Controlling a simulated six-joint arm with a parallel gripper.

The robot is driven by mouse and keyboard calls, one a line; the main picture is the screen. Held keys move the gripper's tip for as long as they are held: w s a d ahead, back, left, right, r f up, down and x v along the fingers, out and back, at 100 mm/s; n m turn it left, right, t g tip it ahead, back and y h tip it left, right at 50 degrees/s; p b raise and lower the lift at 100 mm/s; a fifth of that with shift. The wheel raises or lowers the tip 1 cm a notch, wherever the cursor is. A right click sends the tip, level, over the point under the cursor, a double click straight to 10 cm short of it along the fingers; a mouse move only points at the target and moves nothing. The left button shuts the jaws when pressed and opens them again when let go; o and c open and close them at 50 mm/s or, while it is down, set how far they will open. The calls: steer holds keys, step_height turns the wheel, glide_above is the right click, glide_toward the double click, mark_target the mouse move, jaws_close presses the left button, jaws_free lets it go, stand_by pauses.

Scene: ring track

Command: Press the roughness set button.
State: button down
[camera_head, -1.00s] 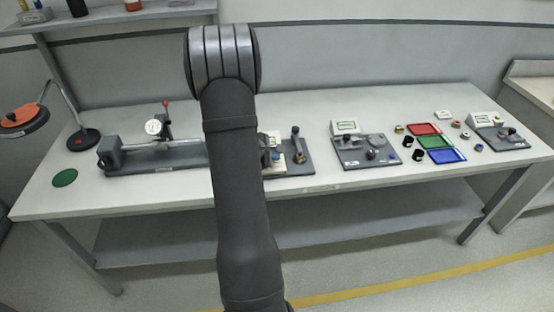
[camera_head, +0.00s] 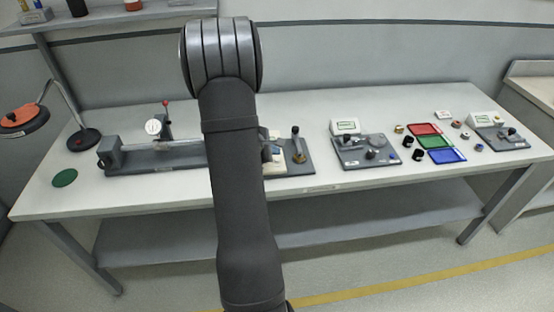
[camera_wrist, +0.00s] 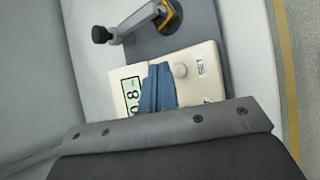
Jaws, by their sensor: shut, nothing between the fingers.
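A cream box (camera_wrist: 208,88) fills the middle of the wrist view. It has a display (camera_wrist: 132,90) with dark digits, partly covered by my fingers, and a round pale button (camera_wrist: 180,70). My gripper (camera_wrist: 156,68) is shut and empty. Its blue fingertips are over the box, between display and button, with the button just right of them. I cannot tell whether they touch the box. In the head view the cream box (camera_head: 274,170) shows beside my arm, which hides most of it and my gripper.
A lever with a brass nut (camera_wrist: 168,17) stands close beside the box on a grey base (camera_head: 298,171). A dial gauge (camera_head: 153,127) and rod are to the left. A grey fixture (camera_head: 365,158) and red, green and blue trays (camera_head: 446,156) are to the right.

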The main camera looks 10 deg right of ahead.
steer(key=shift+r, duration=2.25)
steer(key=shift+f, duration=0.1)
steer(key=shift+r, duration=2)
steer(key=shift+f, duration=0.1)
